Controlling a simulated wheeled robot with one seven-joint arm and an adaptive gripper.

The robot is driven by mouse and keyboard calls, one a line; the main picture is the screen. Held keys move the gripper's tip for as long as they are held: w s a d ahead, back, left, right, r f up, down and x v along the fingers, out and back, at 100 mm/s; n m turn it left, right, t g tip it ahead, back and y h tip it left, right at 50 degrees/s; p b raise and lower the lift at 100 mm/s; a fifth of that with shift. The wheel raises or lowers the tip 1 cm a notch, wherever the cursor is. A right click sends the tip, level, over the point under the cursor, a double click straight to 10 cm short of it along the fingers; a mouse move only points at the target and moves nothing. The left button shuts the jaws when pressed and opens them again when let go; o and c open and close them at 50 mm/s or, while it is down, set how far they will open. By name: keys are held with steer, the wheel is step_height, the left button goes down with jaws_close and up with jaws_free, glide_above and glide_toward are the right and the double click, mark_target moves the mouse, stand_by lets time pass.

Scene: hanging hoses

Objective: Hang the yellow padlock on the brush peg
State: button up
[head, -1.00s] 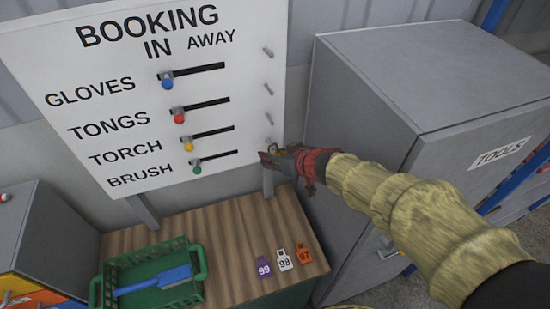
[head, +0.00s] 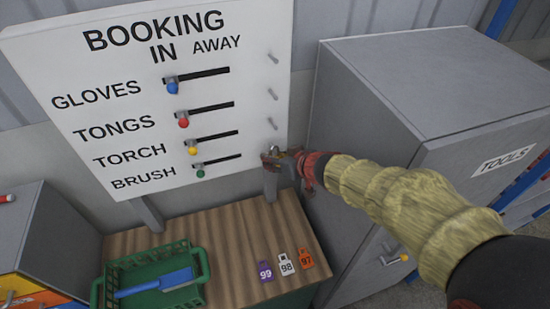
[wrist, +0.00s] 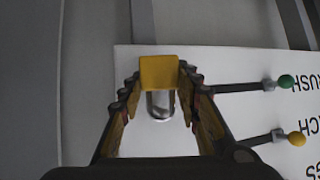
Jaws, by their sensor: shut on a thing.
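The yellow padlock (wrist: 159,73) is in the wrist view, between the two fingers of my gripper (wrist: 160,88). My gripper is shut on its body, and the silver shackle shows below the body in that view. In the head view my gripper (head: 276,158) is at the lower right edge of the white board (head: 240,112), level with the BRUSH row. The brush peg is hidden behind my gripper there. Three other pegs, the lowest of them the torch peg (head: 273,124), stick out bare above it. I cannot tell whether the padlock touches the peg or board.
The BRUSH slider has a green knob (head: 200,174). A grey cabinet (head: 365,150) stands close on the right.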

steer(key=o, duration=1.3)
steer(key=shift+o, duration=1.3)
steer(key=o, duration=0.6)
steer(key=shift+s+d+p, duration=0.3)
steer(key=shift+s+d, duration=0.1)
steer(key=shift+s, duration=1.05)
steer(key=shift+s+d+p, duration=0.3)
steer(key=shift+s+d, duration=0.15)
steer(key=shift+s, duration=1)
steer(key=shift+s+d+p, duration=0.3)
steer(key=shift+s+d, duration=0.1)
steer(key=shift+s, duration=1.05)
